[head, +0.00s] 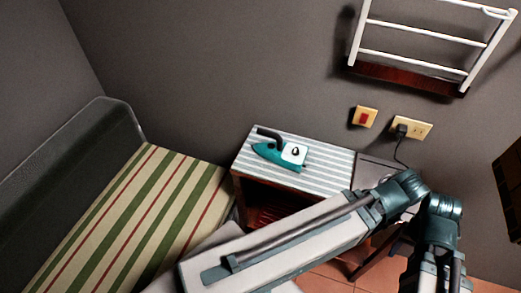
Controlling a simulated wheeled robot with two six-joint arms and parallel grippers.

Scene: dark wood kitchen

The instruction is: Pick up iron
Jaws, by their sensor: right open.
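A teal iron (278,154) with a dark handle and a white panel lies on the striped top of a small ironing table (322,166), near its left end. My right arm crosses the lower middle of the head view, bends at the right and runs down to the bottom edge. My right gripper (437,280) is at that lower right end, well apart from the iron, open and holding nothing that I see. Its fingertips do not show clearly. My left gripper is not in view.
A striped bench seat (130,215) with a dark backrest (75,175) stands at the left. A wall outlet with a black plug (401,131), a red switch (365,117) and a white rack (425,42) are on the wall. My arm hides the table's front part.

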